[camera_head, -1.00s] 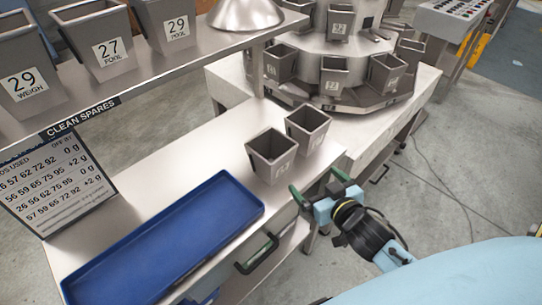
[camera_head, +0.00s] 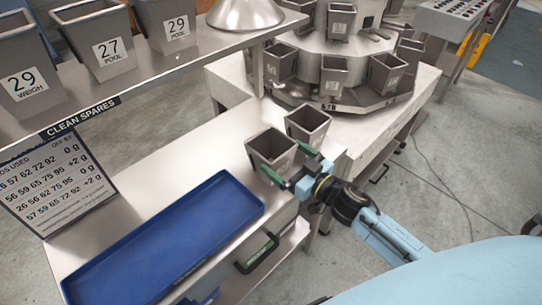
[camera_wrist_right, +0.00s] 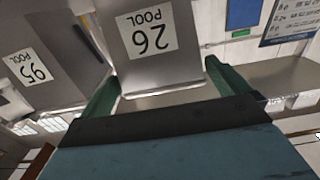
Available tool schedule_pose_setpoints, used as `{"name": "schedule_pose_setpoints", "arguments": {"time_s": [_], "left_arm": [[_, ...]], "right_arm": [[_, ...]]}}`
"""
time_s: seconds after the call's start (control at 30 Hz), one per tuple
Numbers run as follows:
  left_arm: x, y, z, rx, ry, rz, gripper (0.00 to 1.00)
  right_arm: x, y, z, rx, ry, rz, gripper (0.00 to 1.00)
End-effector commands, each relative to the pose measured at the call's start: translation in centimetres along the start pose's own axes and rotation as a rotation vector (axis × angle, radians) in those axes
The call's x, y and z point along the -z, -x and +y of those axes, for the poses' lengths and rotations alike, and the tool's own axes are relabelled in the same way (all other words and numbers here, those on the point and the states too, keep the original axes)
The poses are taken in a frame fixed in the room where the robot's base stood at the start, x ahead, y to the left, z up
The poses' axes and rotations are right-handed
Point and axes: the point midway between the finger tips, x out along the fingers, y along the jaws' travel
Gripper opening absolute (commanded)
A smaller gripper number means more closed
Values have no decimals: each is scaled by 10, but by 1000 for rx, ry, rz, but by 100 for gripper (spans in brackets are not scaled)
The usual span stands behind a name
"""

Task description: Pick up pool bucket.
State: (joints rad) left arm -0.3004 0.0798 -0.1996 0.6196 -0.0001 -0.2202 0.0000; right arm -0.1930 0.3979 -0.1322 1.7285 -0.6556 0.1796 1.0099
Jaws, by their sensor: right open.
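Two grey metal pool buckets stand side by side on the steel bench: the nearer one (camera_head: 268,154) and one just behind it to the right (camera_head: 307,126). My right gripper (camera_head: 286,164) is open at the nearer bucket, its green fingers at either side of the bucket's near face. In the right wrist view, upside down, the bucket marked 26 POOL (camera_wrist_right: 165,70) is between the open fingers (camera_wrist_right: 160,82). A bucket marked 95 POOL (camera_wrist_right: 50,62) is to its left there. I cannot see the finger contact clearly. My left gripper is out of view.
A blue tray (camera_head: 258,206) lies on the bench left of the buckets. A shelf (camera_head: 190,66) above holds buckets marked 29 WEIGH, 27 POOL and 29 POOL. A round weigher with several buckets stands behind on a white table (camera_head: 425,84).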

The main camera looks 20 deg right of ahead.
Motion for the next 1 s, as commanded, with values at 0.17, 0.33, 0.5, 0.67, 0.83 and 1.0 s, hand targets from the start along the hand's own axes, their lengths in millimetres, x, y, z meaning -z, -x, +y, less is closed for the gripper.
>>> {"name": "schedule_pose_setpoints", "arguments": {"time_s": [0.17,0.33,0.5,0.67,0.83,1.0], "left_arm": [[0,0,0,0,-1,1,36],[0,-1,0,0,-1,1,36],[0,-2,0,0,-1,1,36],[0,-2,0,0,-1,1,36],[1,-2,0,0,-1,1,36],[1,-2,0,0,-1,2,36]], "right_arm": [[0,-12,0,1,0,1,100],[1,-38,0,0,1,3,100],[0,-55,0,0,0,1,100],[0,-58,-1,0,0,-1,100],[0,-57,0,0,0,0,93],[0,-57,0,0,1,0,71]]}}
